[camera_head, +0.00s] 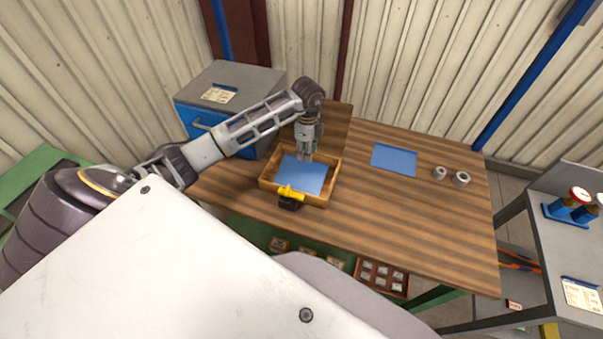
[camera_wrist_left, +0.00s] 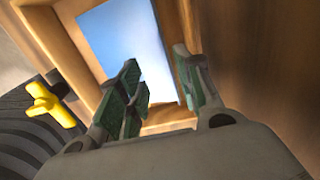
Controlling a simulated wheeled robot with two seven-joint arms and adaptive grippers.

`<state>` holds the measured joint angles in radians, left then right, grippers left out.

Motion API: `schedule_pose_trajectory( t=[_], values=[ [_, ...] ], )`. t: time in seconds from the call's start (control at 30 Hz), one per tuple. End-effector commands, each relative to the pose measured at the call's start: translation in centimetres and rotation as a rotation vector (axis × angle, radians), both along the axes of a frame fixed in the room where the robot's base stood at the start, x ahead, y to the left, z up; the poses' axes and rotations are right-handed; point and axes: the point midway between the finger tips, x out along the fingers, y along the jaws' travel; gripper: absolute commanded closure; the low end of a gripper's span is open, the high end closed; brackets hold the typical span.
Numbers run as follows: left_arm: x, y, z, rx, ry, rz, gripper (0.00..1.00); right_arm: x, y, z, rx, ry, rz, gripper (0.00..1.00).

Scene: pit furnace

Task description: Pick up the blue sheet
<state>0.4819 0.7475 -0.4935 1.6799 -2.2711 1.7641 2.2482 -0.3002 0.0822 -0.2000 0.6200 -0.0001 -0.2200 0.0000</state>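One blue sheet (camera_head: 305,176) lies inside a wooden tray (camera_head: 265,180) on the table. It also shows in the left wrist view (camera_wrist_left: 115,40), pale and shiny, inside the tray's rim (camera_wrist_left: 72,35). A second blue sheet (camera_head: 394,160) lies flat on the bare table to the right of the tray. My left gripper (camera_head: 305,157) points down over the back part of the tray. In the left wrist view its green-padded fingers (camera_wrist_left: 162,75) are apart, with nothing seen between them. I cannot tell whether the fingertips touch the sheet. My right gripper is not in view.
A yellow-handled black device (camera_head: 290,195) stands at the tray's front edge. Two grey metal rings (camera_head: 451,176) stand on the striped wooden table (camera_head: 400,220) at the right. A blue cabinet (camera_head: 228,85) stands behind at the left. The table's front right is clear.

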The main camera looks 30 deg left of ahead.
Motion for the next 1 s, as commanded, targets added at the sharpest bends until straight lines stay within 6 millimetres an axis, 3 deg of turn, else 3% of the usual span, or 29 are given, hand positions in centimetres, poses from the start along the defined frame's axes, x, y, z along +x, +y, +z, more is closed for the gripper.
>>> schedule_pose_trajectory(
  t=[0.43,0.97,1.0],
  values=[
    [0.0,0.4,-4.3,0.000,0.002,0.000,0.65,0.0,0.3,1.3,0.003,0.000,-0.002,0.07],
    [0.0,0.4,-4.7,0.001,0.000,-0.001,0.65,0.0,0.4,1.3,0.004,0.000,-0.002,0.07],
    [0.0,0.4,-4.7,0.001,0.000,-0.001,0.69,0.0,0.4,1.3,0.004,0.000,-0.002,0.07]
  ],
)
